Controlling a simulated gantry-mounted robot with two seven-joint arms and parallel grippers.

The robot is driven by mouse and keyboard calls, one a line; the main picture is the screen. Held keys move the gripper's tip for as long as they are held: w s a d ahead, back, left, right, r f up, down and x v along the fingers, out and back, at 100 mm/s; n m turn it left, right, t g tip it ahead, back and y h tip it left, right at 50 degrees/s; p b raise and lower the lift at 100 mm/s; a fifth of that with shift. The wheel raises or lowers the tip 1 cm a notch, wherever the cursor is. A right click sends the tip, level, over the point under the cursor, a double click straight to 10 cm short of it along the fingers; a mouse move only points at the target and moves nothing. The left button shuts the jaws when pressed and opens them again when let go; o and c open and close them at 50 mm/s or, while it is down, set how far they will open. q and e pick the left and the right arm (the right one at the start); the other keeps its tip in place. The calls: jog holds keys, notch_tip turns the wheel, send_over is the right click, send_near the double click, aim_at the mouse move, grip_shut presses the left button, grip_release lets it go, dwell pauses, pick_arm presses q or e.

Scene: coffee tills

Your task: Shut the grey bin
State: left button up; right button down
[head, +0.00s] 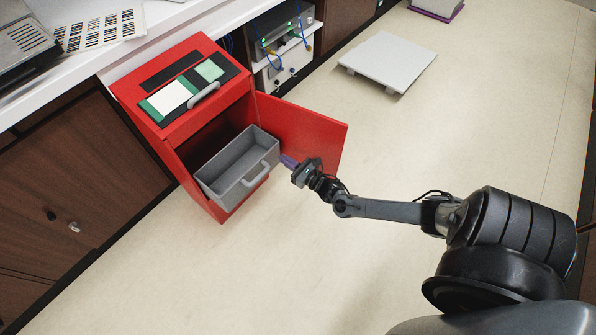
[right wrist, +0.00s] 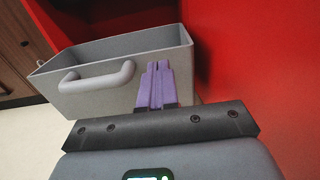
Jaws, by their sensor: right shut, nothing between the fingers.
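The grey bin (head: 240,164) is an open-topped drawer with a handle on its front, pulled partly out of a red cabinet (head: 190,135). In the right wrist view the bin (right wrist: 115,95) shows its front face and handle (right wrist: 97,78). My right gripper (head: 288,161) is shut and empty, with purple fingers at the right part of the bin's front. In the right wrist view its fingertips (right wrist: 158,72) overlap the bin's front face, right of the handle; I cannot tell if they touch. My left gripper is not in view.
The cabinet's red door (head: 310,132) stands open to the right of the bin, close to my right gripper. Brown cupboards (head: 80,185) are on the left. A pale low platform (head: 388,62) lies on the floor behind. The floor in front is clear.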

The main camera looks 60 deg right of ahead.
aim_at(271, 150)
jog(key=w, duration=0.1)
jog(key=w+b, duration=0.1)
jog(key=w, duration=0.1)
jog(key=shift+w+d+b, duration=0.3)
jog(key=shift+w+b, duration=0.05)
jog(key=shift+b, duration=0.05)
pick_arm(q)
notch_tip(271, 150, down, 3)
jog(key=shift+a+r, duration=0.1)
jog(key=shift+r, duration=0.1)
pick_arm(e)
jog(key=shift+w, duration=0.25)
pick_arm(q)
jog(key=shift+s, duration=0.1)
